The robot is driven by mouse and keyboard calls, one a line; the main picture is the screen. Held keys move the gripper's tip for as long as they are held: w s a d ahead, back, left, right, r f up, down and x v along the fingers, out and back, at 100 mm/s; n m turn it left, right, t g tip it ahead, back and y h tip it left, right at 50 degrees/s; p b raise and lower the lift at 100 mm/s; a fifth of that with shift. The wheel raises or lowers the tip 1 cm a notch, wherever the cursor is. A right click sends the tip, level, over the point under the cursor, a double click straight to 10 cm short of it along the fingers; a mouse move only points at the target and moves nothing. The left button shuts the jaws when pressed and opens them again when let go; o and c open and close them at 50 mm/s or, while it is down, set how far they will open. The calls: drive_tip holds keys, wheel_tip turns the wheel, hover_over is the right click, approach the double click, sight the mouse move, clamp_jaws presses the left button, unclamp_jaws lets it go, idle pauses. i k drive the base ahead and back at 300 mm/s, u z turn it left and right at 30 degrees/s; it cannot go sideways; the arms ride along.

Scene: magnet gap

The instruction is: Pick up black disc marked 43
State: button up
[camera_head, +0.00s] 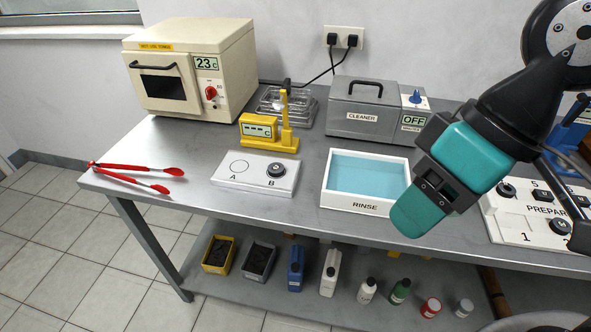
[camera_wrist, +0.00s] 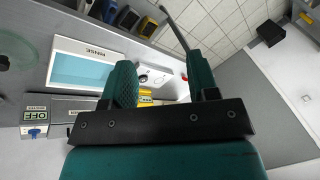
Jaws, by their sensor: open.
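A black disc (camera_head: 276,170) sits on spot B of the small white A/B board (camera_head: 243,184); its marking is too small to read. More black discs sit on the white PREPARE board at the right, one at the back left (camera_head: 506,190) and one at the front (camera_head: 559,227); I cannot tell which disc is marked 43. My gripper (camera_head: 418,212) is teal and hangs above the bench, right of the rinse tray. In the wrist view its two fingers (camera_wrist: 160,75) stand apart with nothing held, and the A/B board shows beyond them.
The white RINSE tray (camera_head: 326,190) holds blue liquid. Behind stand a grey cleaner (camera_head: 362,124), a yellow gauge (camera_head: 260,132) and a cream oven (camera_head: 220,75). Red tongs (camera_head: 137,179) lie at the left edge. Bottles and bins fill the lower shelf (camera_head: 240,296).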

sight(275, 170)
drive_tip(key=u, duration=0.9)
drive_tip(key=k, duration=1.15)
drive_tip(key=u, duration=1.2)
drive_tip(key=i, duration=0.3)
drive_tip(key=z, duration=0.8)
drive_tip(key=i, duration=1.4)
drive_tip(key=z, duration=0.7)
